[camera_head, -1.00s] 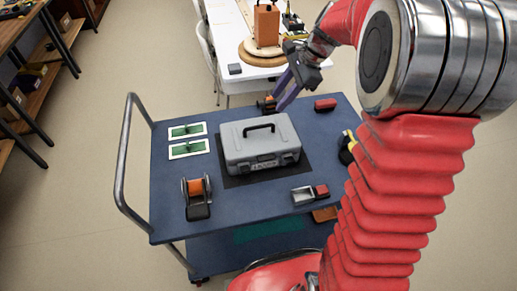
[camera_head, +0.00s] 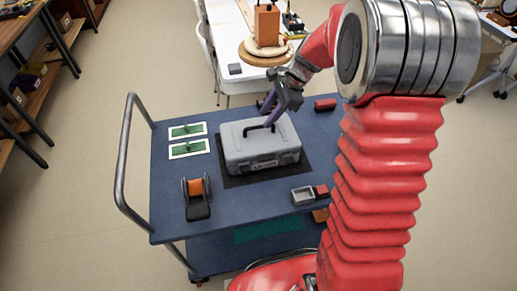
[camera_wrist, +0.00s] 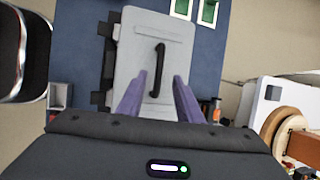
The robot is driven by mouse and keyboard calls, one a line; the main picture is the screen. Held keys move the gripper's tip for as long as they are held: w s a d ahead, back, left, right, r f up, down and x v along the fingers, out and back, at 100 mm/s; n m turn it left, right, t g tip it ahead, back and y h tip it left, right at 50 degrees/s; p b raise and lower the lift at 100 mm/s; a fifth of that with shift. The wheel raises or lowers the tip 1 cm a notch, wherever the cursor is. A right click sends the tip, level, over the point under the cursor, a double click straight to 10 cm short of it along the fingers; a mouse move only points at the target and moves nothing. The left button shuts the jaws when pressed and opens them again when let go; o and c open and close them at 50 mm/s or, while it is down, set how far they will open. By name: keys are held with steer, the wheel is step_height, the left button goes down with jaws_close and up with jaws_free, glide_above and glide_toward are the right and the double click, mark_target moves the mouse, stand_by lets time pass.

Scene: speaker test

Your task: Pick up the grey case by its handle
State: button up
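The grey case (camera_head: 261,148) lies flat on a dark mat (camera_head: 235,181) on the blue cart top. Its black handle (camera_head: 258,130) stands up from the lid. In the wrist view the case (camera_wrist: 130,65) has its handle (camera_wrist: 158,70) between and beyond the purple fingers. My gripper (camera_head: 270,115) is above the far right part of the case in the head view. In the wrist view my gripper (camera_wrist: 154,90) is open, its fingers apart on either side of the handle's line. No contact with the handle shows.
The blue cart (camera_head: 170,215) also bears two green-and-white cards (camera_head: 188,139), an orange-and-black tape dispenser (camera_head: 196,197), a small grey tray (camera_head: 302,196) and a red block (camera_head: 325,104). A white table (camera_head: 235,50) with a wooden round base (camera_head: 264,52) stands behind.

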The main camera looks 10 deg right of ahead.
mark_target(261, 126)
steer(key=shift+x, duration=2.65)
steer(key=shift+s+d, duration=0.15)
steer(key=shift+c, duration=0.6)
jaws_close()
steer(key=shift+r, duration=0.1)
